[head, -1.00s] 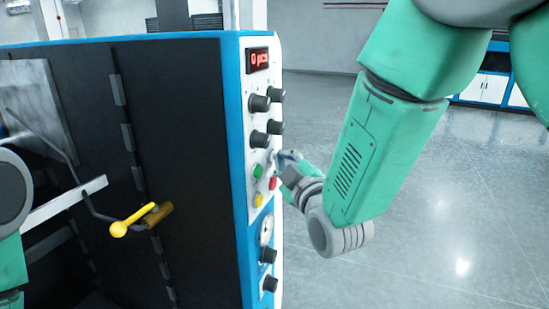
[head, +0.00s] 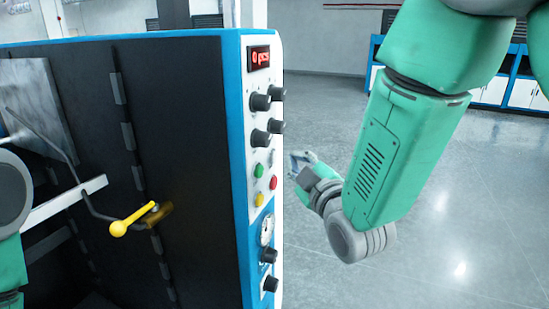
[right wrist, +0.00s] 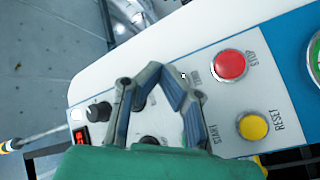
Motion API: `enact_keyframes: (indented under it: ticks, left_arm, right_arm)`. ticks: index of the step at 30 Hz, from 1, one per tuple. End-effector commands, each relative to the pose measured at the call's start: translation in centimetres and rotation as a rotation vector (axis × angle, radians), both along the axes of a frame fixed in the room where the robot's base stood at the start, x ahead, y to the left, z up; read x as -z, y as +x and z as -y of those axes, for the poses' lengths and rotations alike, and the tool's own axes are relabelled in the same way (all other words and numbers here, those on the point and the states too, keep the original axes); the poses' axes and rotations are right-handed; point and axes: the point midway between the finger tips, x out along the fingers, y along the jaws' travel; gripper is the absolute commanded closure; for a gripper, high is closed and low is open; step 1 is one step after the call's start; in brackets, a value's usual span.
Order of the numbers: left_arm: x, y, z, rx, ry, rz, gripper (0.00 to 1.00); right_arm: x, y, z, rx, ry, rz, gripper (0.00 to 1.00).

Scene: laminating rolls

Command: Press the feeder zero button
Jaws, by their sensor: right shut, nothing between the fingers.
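The control panel (head: 262,200) is a white strip on the machine's edge, with a red display (head: 259,57) reading "0 pcs", several black knobs (head: 260,102), and green (head: 258,170), red (head: 273,183) and yellow (head: 258,200) buttons. I cannot tell which button is feeder zero. My right gripper (head: 300,158) is shut and empty, just right of the panel and apart from it. In the right wrist view its fingers (right wrist: 158,72) are in front of the panel and hide part of it. STOP (right wrist: 229,65) and RESET (right wrist: 253,127) show clear of them. My left gripper is out of view.
The machine's dark side (head: 180,90) carries a yellow-knobbed lever (head: 130,220) that sticks out left of the panel. A round gauge (head: 267,230) sits low on the panel. Open grey floor (head: 450,230) lies to the right, with blue and white cabinets (head: 490,90) far behind.

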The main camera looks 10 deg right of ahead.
Motion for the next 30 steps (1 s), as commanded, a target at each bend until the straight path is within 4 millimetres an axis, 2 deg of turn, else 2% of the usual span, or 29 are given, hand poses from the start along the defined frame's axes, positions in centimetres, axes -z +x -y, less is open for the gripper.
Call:
enact_keyframes:
  ticks: [6, 12, 27, 30]
  left_arm:
    - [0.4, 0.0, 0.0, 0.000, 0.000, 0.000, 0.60]
    - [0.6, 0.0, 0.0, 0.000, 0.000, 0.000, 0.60]
    - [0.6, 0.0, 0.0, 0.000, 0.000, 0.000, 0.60]
    - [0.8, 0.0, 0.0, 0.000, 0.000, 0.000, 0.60]
  right_arm:
    - [0.1, -1.3, 1.9, 0.002, 0.000, -0.001, 1.00]
    - [0.1, -2.0, 3.0, 0.000, 0.000, -0.001, 1.00]
    - [0.0, -2.1, 3.1, -0.001, 0.000, -0.002, 1.00]
    - [0.9, -2.2, 3.2, 0.001, 0.006, -0.022, 1.00]
